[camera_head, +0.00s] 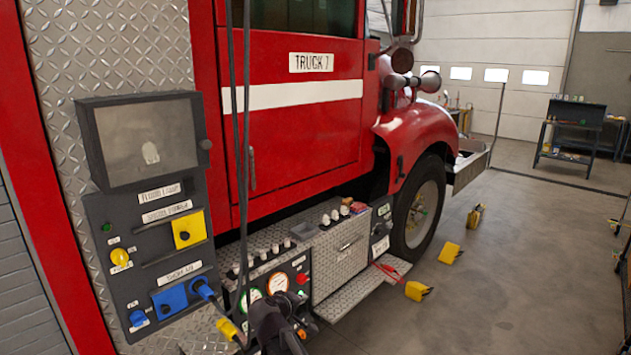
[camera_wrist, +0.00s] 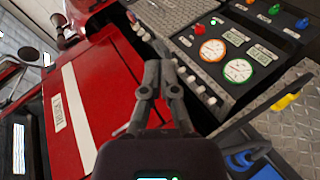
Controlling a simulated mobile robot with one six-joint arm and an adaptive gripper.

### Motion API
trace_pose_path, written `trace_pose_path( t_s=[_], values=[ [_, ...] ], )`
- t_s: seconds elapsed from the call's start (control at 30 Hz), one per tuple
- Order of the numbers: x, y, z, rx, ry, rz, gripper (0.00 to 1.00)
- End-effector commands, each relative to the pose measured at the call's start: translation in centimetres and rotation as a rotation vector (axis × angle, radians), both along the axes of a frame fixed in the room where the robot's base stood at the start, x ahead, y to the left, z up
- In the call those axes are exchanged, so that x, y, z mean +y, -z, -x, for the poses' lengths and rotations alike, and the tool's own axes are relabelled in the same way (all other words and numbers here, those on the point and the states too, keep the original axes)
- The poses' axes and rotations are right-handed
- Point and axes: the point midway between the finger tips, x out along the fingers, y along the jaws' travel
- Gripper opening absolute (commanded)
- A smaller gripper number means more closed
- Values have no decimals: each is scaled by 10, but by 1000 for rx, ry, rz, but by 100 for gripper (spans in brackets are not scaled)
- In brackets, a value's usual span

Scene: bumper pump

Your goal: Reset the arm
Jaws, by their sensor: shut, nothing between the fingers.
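My gripper (camera_wrist: 160,66) is shut and empty in the wrist view, its two dark fingers close together at the tips. Behind the fingers are the red truck door (camera_wrist: 95,105) and the pump panel with two round gauges (camera_wrist: 238,70). In the head view my dark gripper (camera_head: 280,322) shows at the bottom middle, in front of the lower pump panel (camera_head: 300,265). I cannot tell from the views how far the fingers are from the panel.
A control panel (camera_head: 125,230) with yellow and blue sockets is on the left, below a grey screen box (camera_head: 150,140). Dark cables (camera_head: 243,120) hang before the red truck (camera_head: 300,130). Yellow wheel chocks (camera_head: 418,291) lie on the floor. Open floor (camera_head: 520,270) spreads right.

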Motion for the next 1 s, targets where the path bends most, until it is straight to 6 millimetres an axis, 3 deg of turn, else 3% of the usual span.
trace_pose_path(
  t_s=[0.03, 0.2, 0.5, 0.73, 1.0],
  values=[
    [-23, 8, 7, 34, 49, -35, 0],
    [-82, 34, 31, 160, 201, -166, 0],
    [-158, 73, 89, 382, 438, -412, 0],
    [-193, 93, 139, 550, 583, -615, 0],
    [-209, 99, 182, 693, 676, -800, 0]
  ],
)
